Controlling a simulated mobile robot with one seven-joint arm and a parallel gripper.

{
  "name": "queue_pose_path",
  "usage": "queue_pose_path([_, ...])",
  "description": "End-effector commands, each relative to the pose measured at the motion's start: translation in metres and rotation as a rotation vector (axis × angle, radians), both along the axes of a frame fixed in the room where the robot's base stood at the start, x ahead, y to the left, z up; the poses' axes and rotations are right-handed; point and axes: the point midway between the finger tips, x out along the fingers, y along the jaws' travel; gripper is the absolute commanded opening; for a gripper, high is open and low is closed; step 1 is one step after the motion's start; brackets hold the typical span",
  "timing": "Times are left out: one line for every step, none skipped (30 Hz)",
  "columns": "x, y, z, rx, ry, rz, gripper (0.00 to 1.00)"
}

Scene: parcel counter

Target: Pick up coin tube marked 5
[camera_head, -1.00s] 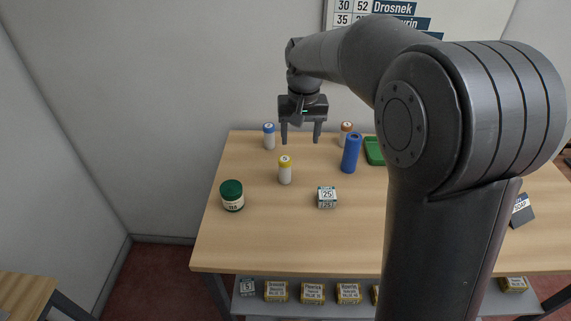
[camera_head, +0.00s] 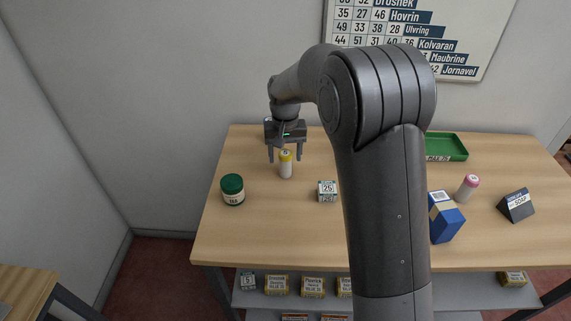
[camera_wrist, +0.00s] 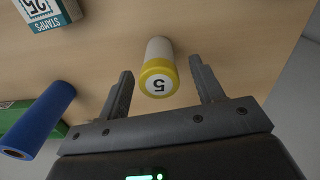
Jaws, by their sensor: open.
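The coin tube marked 5 (camera_head: 285,166) stands upright on the counter, white with a yellow cap. In the wrist view its yellow cap with the 5 (camera_wrist: 158,84) faces the camera. My gripper (camera_head: 285,158) is open above and around the cap's level in the head view. In the wrist view my gripper's two fingers (camera_wrist: 163,80) lie on either side of the tube, with a gap on both sides. Nothing is held.
A green-lidded jar (camera_head: 232,190) stands to the left, and a 25 stamps box (camera_head: 327,191) to the right. A blue cylinder (camera_wrist: 38,120) shows in the wrist view. A green tray (camera_head: 446,147), a pink-capped tube (camera_head: 467,188) and a blue box (camera_head: 445,222) stand farther right.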

Motion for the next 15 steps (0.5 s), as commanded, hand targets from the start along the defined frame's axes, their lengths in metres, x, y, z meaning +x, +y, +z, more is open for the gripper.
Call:
queue_pose_path([-0.001,-0.001,-0.009,-0.002,0.004,0.0,0.61])
queue_pose_path([-0.002,-0.001,-0.014,-0.002,0.004,0.0,0.61])
queue_pose_path([-0.002,-0.001,-0.019,-0.001,0.003,0.001,0.61])
queue_pose_path([-0.001,-0.001,-0.023,-0.001,0.003,0.001,0.61])
queue_pose_path([-0.001,-0.001,-0.026,-0.001,0.003,0.001,0.61])
queue_pose_path([-0.001,-0.001,-0.029,-0.001,0.001,0.001,0.61])
queue_pose_path([-0.001,-0.001,-0.031,-0.001,0.001,0.001,0.61])
queue_pose_path([-0.001,-0.001,-0.032,0.0,0.001,0.0,0.61])
queue_pose_path([-0.001,-0.001,-0.033,0.0,0.0,0.0,0.61])
queue_pose_path([-0.001,-0.001,-0.033,0.0,0.0,0.0,0.61])
queue_pose_path([-0.001,-0.001,-0.033,0.0,0.0,0.0,0.61])
queue_pose_path([-0.001,-0.001,-0.033,0.0,0.0,0.0,0.61])
queue_pose_path([-0.001,-0.001,-0.033,0.0,0.0,0.0,0.61])
queue_pose_path([-0.001,-0.001,-0.033,0.0,0.0,0.0,0.61])
queue_pose_path([-0.001,-0.001,-0.033,0.0,0.0,0.0,0.6])
